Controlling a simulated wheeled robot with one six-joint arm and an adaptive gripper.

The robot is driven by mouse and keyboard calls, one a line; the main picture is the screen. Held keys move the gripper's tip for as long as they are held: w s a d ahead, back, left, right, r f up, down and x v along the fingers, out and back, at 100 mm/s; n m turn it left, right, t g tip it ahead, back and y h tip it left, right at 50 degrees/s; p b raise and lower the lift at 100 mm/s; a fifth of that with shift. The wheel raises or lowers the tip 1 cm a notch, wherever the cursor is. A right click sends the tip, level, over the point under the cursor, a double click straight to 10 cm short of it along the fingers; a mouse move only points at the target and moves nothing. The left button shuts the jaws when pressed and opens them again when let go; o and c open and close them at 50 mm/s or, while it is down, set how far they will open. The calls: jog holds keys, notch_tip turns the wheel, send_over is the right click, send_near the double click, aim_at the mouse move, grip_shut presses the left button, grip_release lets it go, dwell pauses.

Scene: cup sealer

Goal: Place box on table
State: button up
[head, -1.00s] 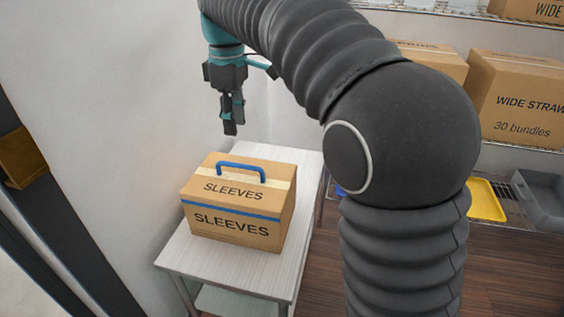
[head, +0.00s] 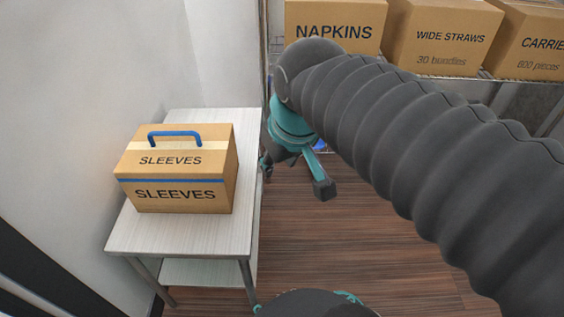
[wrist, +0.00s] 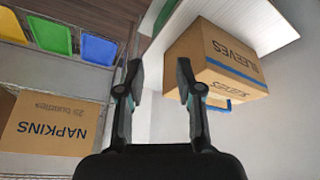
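The SLEEVES box (head: 178,172), brown cardboard with a blue band and a blue handle on top, stands upright on the white table (head: 190,240). My gripper (head: 266,168) is beside the table's right edge, to the right of the box and apart from it. In the wrist view the two fingers of my gripper (wrist: 158,80) are spread with nothing between them. The box (wrist: 215,60) is to the right of the fingers there, with its handle (wrist: 218,104) partly hidden by the right finger.
A rack at the back right holds a NAPKINS box (head: 335,28), a WIDE STRAWS box (head: 440,38) and another carton (head: 525,42). Coloured bins (wrist: 48,35) show in the wrist view. A wall stands left of the table. The wooden floor (head: 340,240) to its right is clear.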

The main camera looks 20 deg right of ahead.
jog(key=s+d+f+m, duration=0.1)
jog(key=s+f+m, duration=0.1)
jog(key=s+f, duration=0.2)
jog(key=shift+d+f+t, duration=0.15)
jog(key=shift+d+t, duration=0.2)
jog(key=shift+t, duration=0.05)
jog(key=shift+r+p, duration=1.2)
jog(key=shift+r, duration=0.05)
